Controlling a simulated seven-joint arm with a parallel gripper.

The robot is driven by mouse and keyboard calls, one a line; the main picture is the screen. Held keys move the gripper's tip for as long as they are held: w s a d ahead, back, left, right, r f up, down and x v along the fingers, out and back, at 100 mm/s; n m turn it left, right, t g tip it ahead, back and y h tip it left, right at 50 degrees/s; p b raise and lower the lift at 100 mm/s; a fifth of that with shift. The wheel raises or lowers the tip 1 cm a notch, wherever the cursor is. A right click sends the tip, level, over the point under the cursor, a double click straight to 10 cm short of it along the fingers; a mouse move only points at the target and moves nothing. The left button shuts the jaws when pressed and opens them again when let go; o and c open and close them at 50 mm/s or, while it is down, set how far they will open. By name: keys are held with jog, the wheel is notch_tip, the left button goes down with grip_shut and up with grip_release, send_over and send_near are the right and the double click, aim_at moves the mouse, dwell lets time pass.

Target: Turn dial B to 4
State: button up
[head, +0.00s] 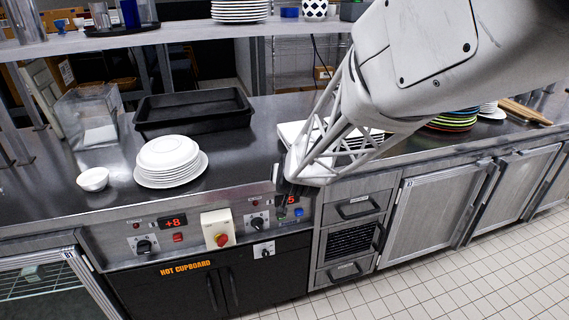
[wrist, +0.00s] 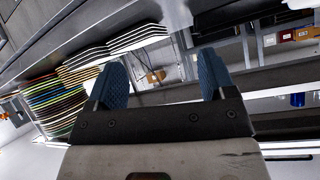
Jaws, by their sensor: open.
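The control panel (head: 192,236) is on the counter's front face. It carries a black dial at the left (head: 144,246), a middle dial (head: 257,223) and a lower dial on a pale plate (head: 265,253). Their letters and scale numbers are too small to read, so I cannot tell which is dial B or its setting. My gripper (head: 286,193) is in front of the panel's right end, up and right of the middle dial, and partly hides the panel. In the wrist view my gripper (wrist: 162,80) is open with nothing between its blue-padded fingers; no dial shows there.
A red stop button (head: 222,240) on a cream box sits between the dials. Red displays show +8 (head: 172,223) and a partly hidden 5 (head: 291,199). White plates (head: 169,163), a bowl (head: 93,179) and a black tray (head: 194,110) stand on the counter above.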

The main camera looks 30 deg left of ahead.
jog(key=s+a+f+y, duration=0.1)
jog(key=s+a+f, duration=0.3)
jog(key=a, duration=0.5)
jog(key=s+a+f+n+t+y, duration=0.1)
jog(key=s+a+f, duration=0.3)
jog(key=a, duration=0.5)
jog(key=s+a+f+n+t+y, duration=0.1)
jog(key=s+a+f, duration=0.2)
jog(key=a+f, duration=0.4)
jog(key=shift+s+a+f, duration=0.2)
jog(key=shift+a, duration=0.4)
jog(key=shift+s+a+f, duration=0.15)
jog(key=shift+s+a, duration=0.05)
jog(key=shift+a, duration=0.35)
jog(key=s+a+f+t+y, duration=0.1)
jog(key=s+a+f+y, duration=0.1)
jog(key=s+a+f, duration=0.8)
jog(key=n+t+y, duration=0.1)
jog(key=n, duration=0.1)
send_near(143, 252)
jog(key=x, duration=0.3)
jog(key=shift+a+r, duration=0.1)
jog(key=shift+a, duration=0.1)
jog(key=shift+x, duration=3.9)
jog(key=c, duration=0.9)
